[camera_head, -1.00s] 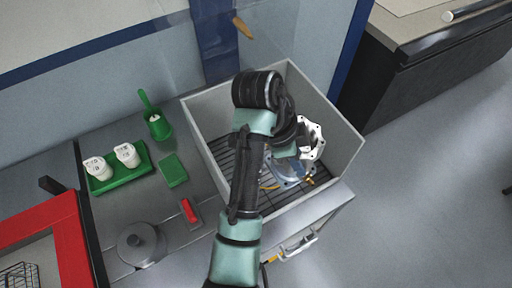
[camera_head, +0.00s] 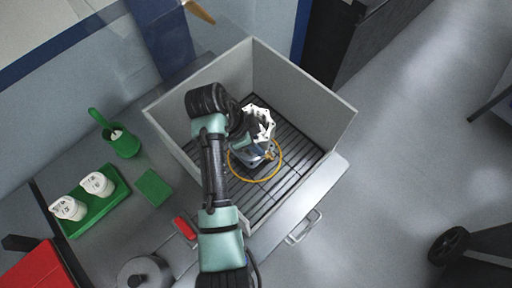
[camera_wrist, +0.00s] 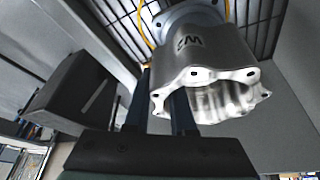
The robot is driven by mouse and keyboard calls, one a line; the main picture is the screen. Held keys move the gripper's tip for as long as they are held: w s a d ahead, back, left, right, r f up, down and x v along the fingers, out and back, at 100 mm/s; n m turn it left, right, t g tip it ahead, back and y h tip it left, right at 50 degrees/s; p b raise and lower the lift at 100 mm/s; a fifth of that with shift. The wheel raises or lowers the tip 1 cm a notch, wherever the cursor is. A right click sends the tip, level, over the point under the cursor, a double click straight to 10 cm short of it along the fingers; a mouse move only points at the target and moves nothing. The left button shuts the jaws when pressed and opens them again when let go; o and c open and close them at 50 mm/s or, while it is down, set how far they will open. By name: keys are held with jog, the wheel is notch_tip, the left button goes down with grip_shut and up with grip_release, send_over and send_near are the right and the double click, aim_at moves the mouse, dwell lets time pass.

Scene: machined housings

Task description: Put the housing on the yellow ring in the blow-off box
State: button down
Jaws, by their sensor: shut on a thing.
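The silver machined housing (camera_head: 260,122) is inside the grey blow-off box (camera_head: 306,92), with its scalloped flange facing up. The yellow ring (camera_head: 281,160) lies on the box's dark slatted floor, and the housing's lower end appears within its outline. I cannot tell whether the housing touches the floor. In the wrist view the housing (camera_wrist: 208,58) fills the upper middle, and part of the yellow ring (camera_wrist: 142,24) shows beyond it. My gripper (camera_wrist: 163,95) is shut on the housing's wall near the flange. My arm hides part of the box's left side.
Left of the box are a green tray (camera_head: 100,211) with two white cups, a green holder (camera_head: 122,143), a green pad (camera_head: 153,188), and a red block (camera_head: 184,228). A grey round lidded pot (camera_head: 145,272) stands at the front. The box walls surround my gripper.

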jog(key=shift+w+f+p, duration=0.1)
jog(key=shift+f+p, duration=0.2)
jog(key=shift+f, duration=1.5)
jog(key=c, duration=0.8)
grip_release()
jog(key=shift+f, duration=0.15)
jog(key=shift+o, duration=0.2)
jog(key=b+v, duration=0.1)
jog(key=v, duration=1.1)
jog(key=shift+b, duration=0.3)
